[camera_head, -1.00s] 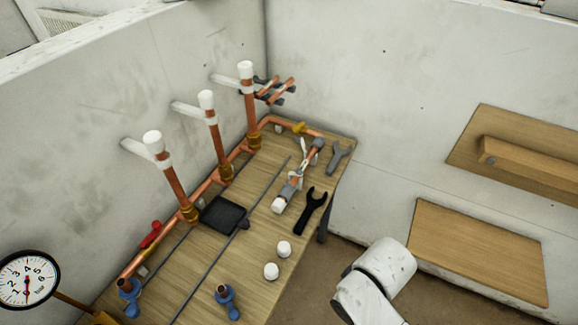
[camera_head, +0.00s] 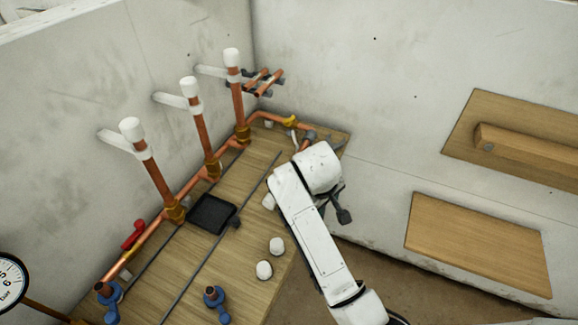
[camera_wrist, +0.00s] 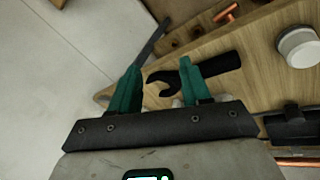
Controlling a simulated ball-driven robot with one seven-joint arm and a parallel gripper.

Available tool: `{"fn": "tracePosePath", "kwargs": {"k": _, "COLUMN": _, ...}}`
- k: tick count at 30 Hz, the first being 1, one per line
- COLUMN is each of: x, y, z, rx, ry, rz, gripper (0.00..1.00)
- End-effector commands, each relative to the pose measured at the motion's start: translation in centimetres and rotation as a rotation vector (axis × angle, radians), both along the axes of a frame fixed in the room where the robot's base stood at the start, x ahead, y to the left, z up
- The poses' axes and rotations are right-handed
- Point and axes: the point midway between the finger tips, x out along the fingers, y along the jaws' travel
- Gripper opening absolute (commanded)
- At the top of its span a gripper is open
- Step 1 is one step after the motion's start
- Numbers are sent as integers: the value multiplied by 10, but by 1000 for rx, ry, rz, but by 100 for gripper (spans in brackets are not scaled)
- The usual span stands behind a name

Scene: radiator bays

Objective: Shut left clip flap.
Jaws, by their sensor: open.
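Three upright copper pipes with white caps stand along the left wall in the head view. Each has a white clip with a flat white flap sticking out to the left. The left clip flap (camera_head: 116,140) sticks out from the nearest pipe (camera_head: 160,180) and looks open. The middle flap (camera_head: 170,99) and right flap (camera_head: 211,70) stick out the same way. My gripper (camera_wrist: 160,65) shows in the wrist view with its green fingers apart and empty, above the bench near a black spanner (camera_wrist: 218,66). In the head view my white arm hides it. It is well right of the left clip.
The wooden bench (camera_head: 160,285) carries a black tray (camera_head: 213,214), two white caps (camera_head: 264,270) and (camera_head: 277,246), a blue valve (camera_head: 215,298) and a thin rod. A pressure gauge (camera_head: 10,282) is at the lower left. Wooden boards are on the right.

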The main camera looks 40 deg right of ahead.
Motion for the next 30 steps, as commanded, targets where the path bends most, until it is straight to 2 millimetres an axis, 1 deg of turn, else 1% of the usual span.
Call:
{"fn": "tracePosePath", "kwargs": {"k": 1, "x": 19, "y": -6, "z": 2, "rx": -5, "ry": -3, "rz": -10, "gripper": 47}}
{"fn": "tracePosePath", "kwargs": {"k": 3, "x": 38, "y": -14, "z": 9, "rx": -11, "ry": 7, "rz": -21, "gripper": 47}}
{"fn": "tracePosePath", "kwargs": {"k": 7, "x": 72, "y": -24, "z": 26, "rx": -7, "ry": 27, "rz": -32, "gripper": 47}}
{"fn": "tracePosePath", "kwargs": {"k": 11, "x": 104, "y": -27, "z": 46, "rx": 14, "ry": 49, "rz": -31, "gripper": 47}}
{"fn": "tracePosePath", "kwargs": {"k": 15, "x": 135, "y": -24, "z": 70, "rx": 49, "ry": 72, "rz": -9, "gripper": 47}}
{"fn": "tracePosePath", "kwargs": {"k": 19, "x": 154, "y": -18, "z": 90, "rx": 79, "ry": 90, "rz": 17, "gripper": 47}}
{"fn": "tracePosePath", "kwargs": {"k": 21, "x": 161, "y": -15, "z": 99, "rx": 91, "ry": 96, "rz": 31, "gripper": 47}}
{"fn": "tracePosePath", "kwargs": {"k": 24, "x": 166, "y": -13, "z": 106, "rx": 100, "ry": 102, "rz": 43, "gripper": 47}}
{"fn": "tracePosePath", "kwargs": {"k": 27, "x": 168, "y": -12, "z": 106, "rx": 104, "ry": 106, "rz": 49, "gripper": 47}}
{"fn": "tracePosePath", "kwargs": {"k": 30, "x": 168, "y": -14, "z": 98, "rx": 104, "ry": 108, "rz": 48, "gripper": 47}}
